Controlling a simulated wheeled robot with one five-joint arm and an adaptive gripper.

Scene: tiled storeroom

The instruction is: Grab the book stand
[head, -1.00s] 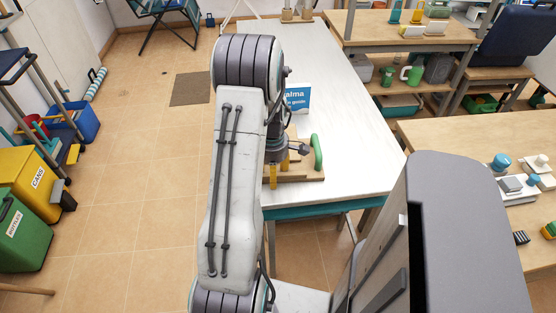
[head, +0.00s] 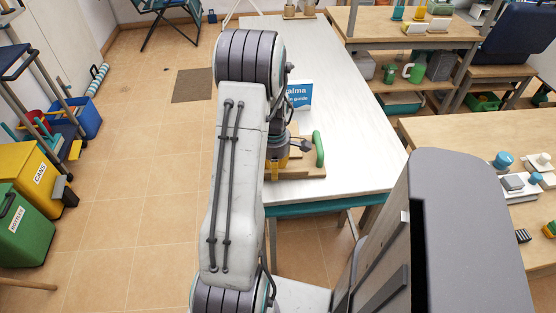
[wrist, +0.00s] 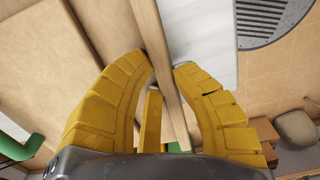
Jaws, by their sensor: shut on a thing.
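The wooden piece with a green arched part (head: 318,149), which I take to be the book stand (head: 308,170), sits at the near end of the white table. My gripper (head: 277,166) is down at its left side, partly hidden by my arm. In the wrist view my yellow gripper fingers (wrist: 163,85) are shut on a light wooden slat of the stand (wrist: 160,45), one finger on each side. A green arched part (wrist: 15,148) shows at the lower left there. The stand's left part is hidden in the head view.
A blue and white book or sign (head: 299,95) stands upright behind the stand. The white table (head: 350,150) is clear to the right. A wooden table (head: 480,130) with small items is at the right. Yellow (head: 25,178) and green (head: 25,225) bins stand at the left.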

